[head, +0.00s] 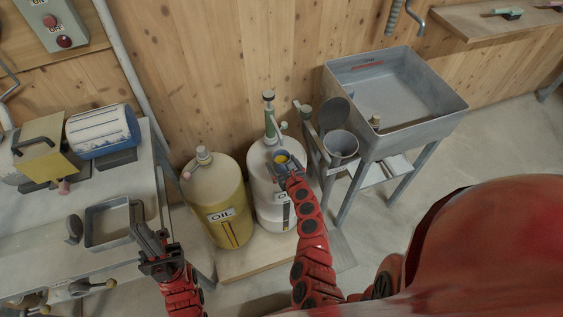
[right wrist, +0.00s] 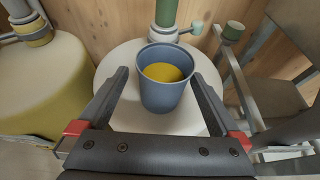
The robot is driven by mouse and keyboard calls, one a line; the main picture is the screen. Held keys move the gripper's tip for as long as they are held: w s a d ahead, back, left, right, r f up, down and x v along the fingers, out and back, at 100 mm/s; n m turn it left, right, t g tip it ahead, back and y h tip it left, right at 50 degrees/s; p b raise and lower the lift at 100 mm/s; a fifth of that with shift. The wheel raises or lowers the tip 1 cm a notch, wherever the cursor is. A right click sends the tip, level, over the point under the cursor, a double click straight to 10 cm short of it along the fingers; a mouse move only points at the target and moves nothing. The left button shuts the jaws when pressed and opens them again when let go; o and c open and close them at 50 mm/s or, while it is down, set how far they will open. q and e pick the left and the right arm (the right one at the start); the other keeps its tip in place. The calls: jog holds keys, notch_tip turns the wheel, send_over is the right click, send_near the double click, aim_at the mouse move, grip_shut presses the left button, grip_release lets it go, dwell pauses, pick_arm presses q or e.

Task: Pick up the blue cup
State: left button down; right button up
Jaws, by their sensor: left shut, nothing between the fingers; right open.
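The blue cup (right wrist: 166,98) stands upright between the open fingers of my right gripper (right wrist: 160,75) in the right wrist view. Yellow liquid fills part of it. I see a gap between each finger and the cup's sides. The cup appears to stand on the white top of a tank, in front of a green pump. In the head view the cup (head: 282,158) is small and partly hidden by my right gripper (head: 286,170).
A yellow oil tank (head: 218,190) stands left of the white tank (head: 265,195). A grey sink (head: 425,125) on legs is to the right, with a bucket (head: 341,146) beside it. The workbench (head: 40,245) at the left holds a metal tray (head: 108,208). A wooden wall closes the back.

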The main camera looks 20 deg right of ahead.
aim_at(279, 157)
jog(key=shift+b+x, duration=0.5)
jog(key=shift+x, duration=1.8)
jog(key=shift+d, duration=0.15)
jog(key=shift+c, duration=0.3)
jog(key=shift+r, duration=0.1)
jog(key=c, duration=1.5)
